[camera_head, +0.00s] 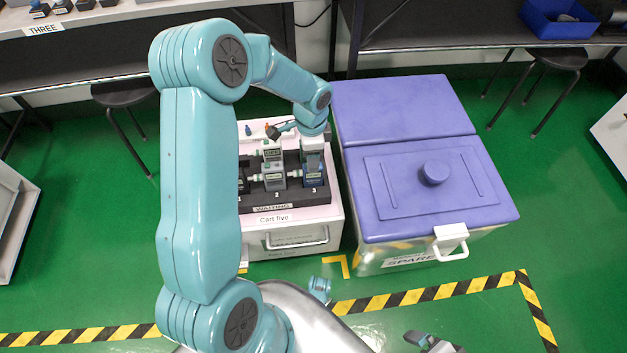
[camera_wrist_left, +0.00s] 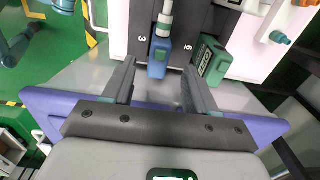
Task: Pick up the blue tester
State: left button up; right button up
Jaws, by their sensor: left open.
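The blue tester (camera_head: 314,178) stands in slot 3 of the dark rack (camera_head: 250,199) on the white cart. In the wrist view the blue tester (camera_wrist_left: 160,57) lies just ahead of the gap between my left gripper's fingers. My left gripper (camera_wrist_left: 158,80) is open, with one finger on each side of that gap and nothing held. In the head view my left gripper (camera_head: 312,147) is right above slot 3, its fingertips hard to make out. A green tester (camera_wrist_left: 211,63) stands close beside the blue one.
A grey-green tester (camera_head: 273,172) is in slot 2. A large bin with a purple lid (camera_head: 400,110) stands right of the cart (camera_head: 288,222). A blue tray (camera_head: 560,18) sits on the back bench. Green floor is open in front.

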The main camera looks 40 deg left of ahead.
pick_arm(q)
notch_tip(320, 180, down, 6)
jog(key=b, duration=0.3)
jog(key=shift+w+d, duration=0.1)
jog(key=shift+d, duration=0.05)
jog(key=shift+r, duration=0.15)
grip_shut()
